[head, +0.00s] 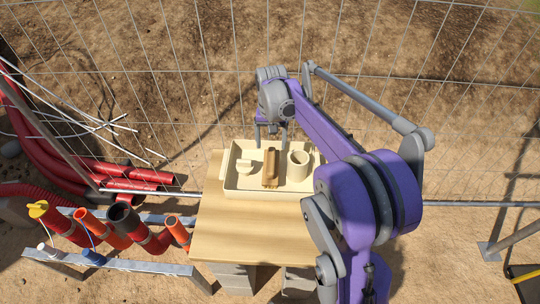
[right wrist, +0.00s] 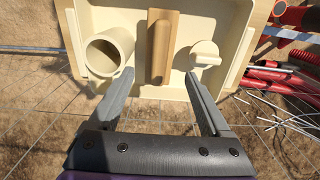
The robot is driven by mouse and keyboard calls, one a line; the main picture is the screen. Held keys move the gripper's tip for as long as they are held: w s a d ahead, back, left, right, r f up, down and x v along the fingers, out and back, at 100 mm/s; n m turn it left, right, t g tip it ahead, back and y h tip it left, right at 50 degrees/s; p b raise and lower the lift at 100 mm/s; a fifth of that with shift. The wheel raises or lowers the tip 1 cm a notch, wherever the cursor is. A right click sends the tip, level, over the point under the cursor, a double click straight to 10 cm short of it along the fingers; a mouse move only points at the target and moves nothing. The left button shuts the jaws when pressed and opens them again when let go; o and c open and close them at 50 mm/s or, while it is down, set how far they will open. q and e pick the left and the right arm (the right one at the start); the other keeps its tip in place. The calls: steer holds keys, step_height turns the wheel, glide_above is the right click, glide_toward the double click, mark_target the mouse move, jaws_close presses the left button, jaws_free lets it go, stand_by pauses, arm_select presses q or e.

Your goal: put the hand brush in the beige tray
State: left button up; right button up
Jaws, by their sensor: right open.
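The hand brush (head: 270,165), a long wooden block with a lighter and a darker brown side, lies inside the beige tray (head: 231,186) in the middle. It also shows in the right wrist view (right wrist: 161,45), straight ahead between the finger lines. The tray's wall shows there as well (right wrist: 230,92). My right gripper (head: 270,134) is at the tray's far edge, near the brush's far end. In the right wrist view my right gripper (right wrist: 160,75) is open, its fingers apart with nothing between them. My left gripper is not in view.
A beige cup (head: 298,165) and a small beige object (head: 245,166) flank the brush in the tray. The tray is on a wooden table (head: 235,230) whose front is bare. Red pipes (head: 125,178) lie left; a wire fence (head: 190,60) stands behind.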

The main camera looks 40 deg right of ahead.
steer(key=s+a+r+n+t, duration=0.2)
steer(key=s+a+n, duration=0.2)
steer(key=s+a, duration=0.65)
steer(key=s+a+f+n+t, duration=0.3)
steer(key=s+a+f+n, duration=0.1)
steer(key=s+a, duration=0.4)
steer(key=shift+s+a+f, duration=0.3)
steer(key=shift+s+f, duration=0.6)
steer(key=shift+s, duration=0.25)
steer(key=shift+r, duration=0.1)
steer(key=r+p, duration=0.2)
steer(key=w+r+p, duration=0.1)
steer(key=r+p, duration=0.1)
steer(key=r, duration=0.1)
steer(key=shift+r+p, duration=0.1)
steer(key=shift+p, duration=0.25)
